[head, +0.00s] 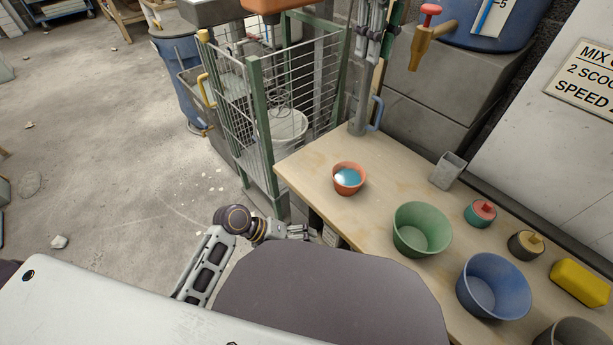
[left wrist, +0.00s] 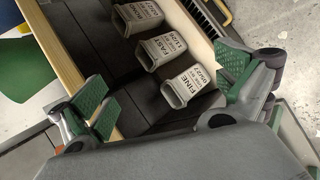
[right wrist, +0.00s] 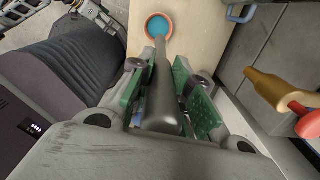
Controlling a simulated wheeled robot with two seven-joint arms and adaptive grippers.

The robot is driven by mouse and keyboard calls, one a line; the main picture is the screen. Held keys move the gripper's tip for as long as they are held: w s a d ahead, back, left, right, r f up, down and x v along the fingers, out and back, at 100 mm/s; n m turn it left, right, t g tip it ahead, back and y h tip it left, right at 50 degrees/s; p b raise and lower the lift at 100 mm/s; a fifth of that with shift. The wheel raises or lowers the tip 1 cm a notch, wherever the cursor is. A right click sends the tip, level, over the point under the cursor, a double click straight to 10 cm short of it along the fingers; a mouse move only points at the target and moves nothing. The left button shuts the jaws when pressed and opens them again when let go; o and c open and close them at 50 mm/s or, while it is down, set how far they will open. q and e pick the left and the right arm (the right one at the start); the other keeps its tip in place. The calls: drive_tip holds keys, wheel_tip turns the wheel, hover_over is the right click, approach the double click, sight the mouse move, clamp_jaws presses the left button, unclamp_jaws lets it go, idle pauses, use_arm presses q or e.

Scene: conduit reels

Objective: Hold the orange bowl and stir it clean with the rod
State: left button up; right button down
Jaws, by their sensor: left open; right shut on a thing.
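The orange bowl (head: 336,187) stands upright on the wooden table near its left end, with blue contents inside. In the right wrist view the orange bowl (right wrist: 147,29) is at the top. My right gripper (right wrist: 172,85) is shut on a thick grey rod (right wrist: 163,90) pointing toward the bowl. My left gripper (head: 303,231) is open, in front of the table's near edge and apart from the bowl. In the left wrist view its fingers (left wrist: 165,82) are wide apart and empty.
A green bowl (head: 422,231), a blue bowl (head: 493,288), a small grey cup (head: 448,170) and a yellow block (head: 579,283) stand on the table (head: 375,215). A tap (head: 427,40) overhangs behind. Labelled grey containers (left wrist: 188,86) sit below the tabletop. A wire cage (head: 262,110) stands left.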

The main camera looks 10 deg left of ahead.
sight(361, 177)
use_arm(q)
drive_tip(key=w+r+n+h, duration=0.2)
drive_tip(key=w+r+n, duration=0.2)
drive_tip(key=w+a+r+n+h, duration=0.1)
drive_tip(key=w+r+n+h, duration=0.2)
drive_tip(key=w+r+n, duration=0.1)
drive_tip(key=w+r+n+t+h, duration=0.1)
drive_tip(key=w+r+n+h, duration=0.2)
drive_tip(key=w+n, duration=0.3)
drive_tip(key=shift+w+a+r, duration=0.2)
drive_tip(key=shift+r, duration=0.6)
drive_tip(key=shift+w+a+n+t+h, duration=0.1)
drive_tip(key=shift+w+n+t+h, duration=0.25)
drive_tip(key=shift+w+n, duration=0.7)
drive_tip(key=shift+s, duration=0.15)
drive_tip(key=shift+x, duration=6.05)
